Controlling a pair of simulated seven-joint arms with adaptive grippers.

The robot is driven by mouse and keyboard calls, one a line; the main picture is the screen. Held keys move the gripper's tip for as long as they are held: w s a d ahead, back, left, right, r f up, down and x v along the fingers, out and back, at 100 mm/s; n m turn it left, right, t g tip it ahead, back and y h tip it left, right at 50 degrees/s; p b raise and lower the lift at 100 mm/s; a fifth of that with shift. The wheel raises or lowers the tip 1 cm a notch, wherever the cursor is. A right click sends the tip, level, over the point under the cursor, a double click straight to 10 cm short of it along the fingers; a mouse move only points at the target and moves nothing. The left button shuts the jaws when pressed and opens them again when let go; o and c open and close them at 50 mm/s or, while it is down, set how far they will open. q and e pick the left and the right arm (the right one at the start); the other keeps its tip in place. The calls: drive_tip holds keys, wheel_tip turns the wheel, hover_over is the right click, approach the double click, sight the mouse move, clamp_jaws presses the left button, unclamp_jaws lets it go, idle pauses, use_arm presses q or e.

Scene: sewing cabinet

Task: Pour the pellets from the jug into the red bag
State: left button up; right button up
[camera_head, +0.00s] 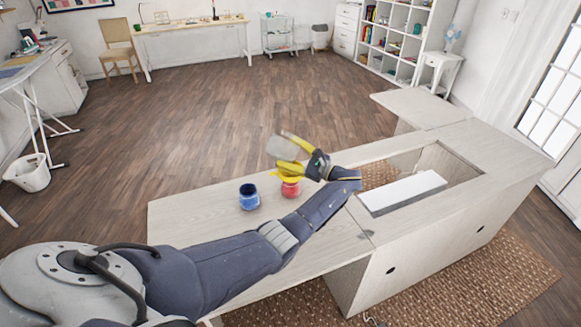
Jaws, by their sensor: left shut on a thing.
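My left gripper (291,155) reaches across the sewing cabinet top (205,215) from the left, its yellow fingers pointing left in the picture. It is shut on a pale grey, partly see-through thing, which looks like the jug (281,149). The jug is held above the cabinet top; its tilt and any pellets in it are too small to make out. The red bag (291,189) stands on the cabinet top just below the gripper. The gripper's fingers hide its opening. My right gripper is not in view.
A blue bag or pot (249,197) stands on the top, left of the red bag. To the right is an opening in the cabinet with a white block (402,192) in it. The cabinet's left end is clear.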

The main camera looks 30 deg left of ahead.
use_arm(q)
drive_tip(key=shift+d, duration=0.1)
drive_tip(key=shift+s+a+h, duration=0.1)
drive_tip(key=shift+a+h, duration=0.3)
drive_tip(key=shift+h, duration=0.1)
drive_tip(key=shift+a+r+n+h, duration=0.35)
drive_tip(key=shift+r+h, duration=0.2)
drive_tip(key=shift+h, duration=0.25)
drive_tip(key=shift+s+a+h, duration=0.15)
drive_tip(key=shift+a+h, duration=0.05)
drive_tip(key=shift+h, duration=0.2)
drive_tip(key=shift+a+h, duration=0.1)
drive_tip(key=shift+h, duration=0.2)
drive_tip(key=shift+a+f, duration=0.1)
